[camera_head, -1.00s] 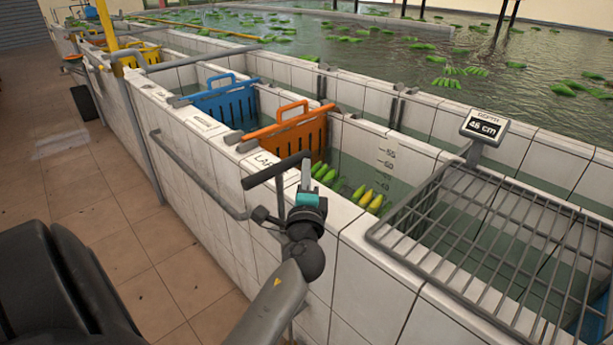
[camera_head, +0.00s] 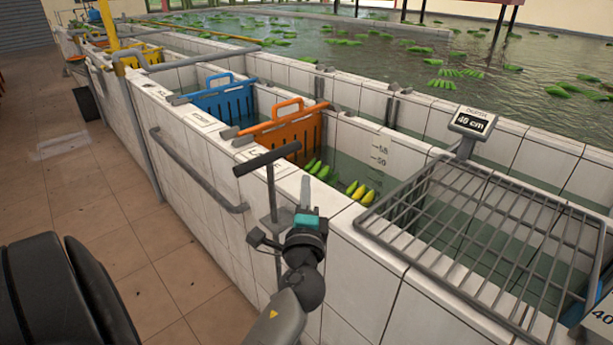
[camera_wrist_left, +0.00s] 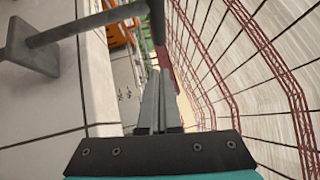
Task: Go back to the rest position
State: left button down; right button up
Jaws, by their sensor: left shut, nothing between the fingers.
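My left gripper (camera_head: 306,190) is in the middle of the head view, beside the white tiled tank wall. Its fingers are together with nothing between them, and they also show shut in the left wrist view (camera_wrist_left: 158,80). A dark T-shaped handle (camera_head: 268,161) on an upright stem stands just left of the gripper, apart from it. The handle shows at the upper left of the wrist view (camera_wrist_left: 85,25). My right gripper is not in view.
An orange gate (camera_head: 290,130) and a blue gate (camera_head: 225,99) cross the channel. Green and yellow bananas (camera_head: 358,192) float past the orange gate. A metal grate (camera_head: 470,235) and a depth display (camera_head: 472,122) are at right. Tiled floor (camera_head: 150,260) is open at left.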

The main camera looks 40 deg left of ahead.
pick_arm(q)
jog(key=s+d+f+g+h, duration=0.25)
jog(key=d+f, duration=0.25)
jog(key=f, duration=0.6)
jog(key=s+d+f+n+g+h, duration=0.15)
jog(key=d+f+h, duration=0.25)
jog(key=f, duration=0.8)
jog(key=s+d+f+g+h, duration=0.1)
jog(key=s+d+f+h, duration=0.3)
jog(key=f, duration=0.7)
jog(key=s+d+f+n+g+h, duration=0.1)
jog(key=s+d+f+n+g, duration=0.3)
jog(key=s+f, duration=0.75)
jog(key=s+f+n+g, duration=0.1)
jog(key=s+f, duration=0.3)
jog(key=s, duration=0.5)
jog(key=s+d+f+n+g+h, duration=0.1)
jog(key=s+f, duration=0.4)
jog(key=s, duration=0.5)
jog(key=n+g, duration=0.1)
jog(key=g, duration=0.1)
jog(key=shift+d+f+g+b, duration=0.15)
jog(key=shift+g+b, duration=0.2)
jog(key=shift+g, duration=0.05)
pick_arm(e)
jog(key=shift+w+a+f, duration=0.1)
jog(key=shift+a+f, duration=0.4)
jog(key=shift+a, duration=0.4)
